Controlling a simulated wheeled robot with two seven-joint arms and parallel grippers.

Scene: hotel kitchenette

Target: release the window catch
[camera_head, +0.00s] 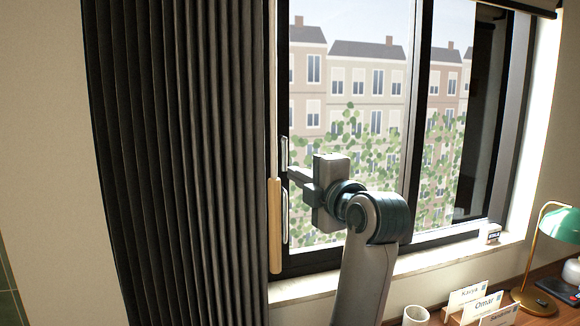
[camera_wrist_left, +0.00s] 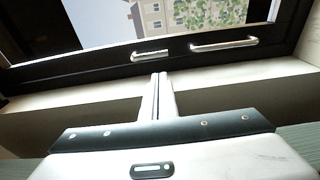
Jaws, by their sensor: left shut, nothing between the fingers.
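The window (camera_head: 345,110) has a dark frame. On its left upright are two pale metal fittings: a short upper one, which looks like the catch (camera_head: 284,153), and a longer pull handle (camera_head: 285,217) below it. In the left wrist view the short catch (camera_wrist_left: 150,56) and the longer handle (camera_wrist_left: 224,43) lie side by side. My left gripper (camera_head: 290,172) is shut and empty, its fingertips near the catch's lower end. In the wrist view the closed fingers (camera_wrist_left: 158,78) point at the frame close to the catch; I cannot tell whether they touch it. My right gripper is not in view.
A dark pleated curtain (camera_head: 185,150) hangs left of the window, with a wooden wand (camera_head: 275,225) beside the handle. A sill (camera_head: 430,259) runs below.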

